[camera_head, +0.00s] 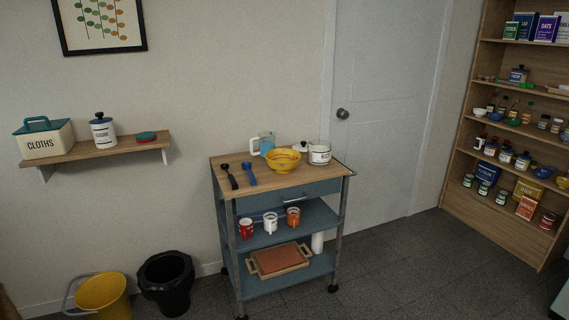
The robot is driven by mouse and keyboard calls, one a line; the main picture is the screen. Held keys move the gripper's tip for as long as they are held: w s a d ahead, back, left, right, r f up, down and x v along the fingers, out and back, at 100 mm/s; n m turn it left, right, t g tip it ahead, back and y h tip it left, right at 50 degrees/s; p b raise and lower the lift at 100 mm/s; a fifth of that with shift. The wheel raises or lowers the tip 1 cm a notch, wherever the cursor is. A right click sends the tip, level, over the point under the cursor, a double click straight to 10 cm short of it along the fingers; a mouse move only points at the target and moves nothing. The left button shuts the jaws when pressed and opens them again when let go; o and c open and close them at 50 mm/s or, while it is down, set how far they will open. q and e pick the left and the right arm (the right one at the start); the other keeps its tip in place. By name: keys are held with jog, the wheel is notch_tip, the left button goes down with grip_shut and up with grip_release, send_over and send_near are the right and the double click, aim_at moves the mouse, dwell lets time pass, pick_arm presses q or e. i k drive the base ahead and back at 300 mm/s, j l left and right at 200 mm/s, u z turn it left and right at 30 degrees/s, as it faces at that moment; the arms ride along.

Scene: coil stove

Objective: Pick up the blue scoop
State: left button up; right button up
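The blue scoop (249,174) lies on the wooden top of a blue kitchen cart (276,195), towards the left. A similar black utensil (230,176) lies just to its left, apart from it. A yellow bowl (284,161) stands to its right. Neither of my grippers shows in the head view.
The cart's lower shelves hold several cups (271,222) and a wooden tray (255,274). A black bin (166,283) and yellow bucket (104,298) stand left of it. A wall shelf (96,150) is at left, a bookcase (479,202) at right. Floor (400,265) right of the cart is clear.

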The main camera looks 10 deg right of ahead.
aim_at(247, 166)
jog(key=i+l+u, duration=0.2)
jog(key=i, duration=0.2)
jog(key=i+u, duration=0.25)
jog(key=i, duration=0.15)
jog(key=i+l+u, duration=0.2)
jog(key=i+l, duration=0.1)
jog(key=i, duration=0.05)
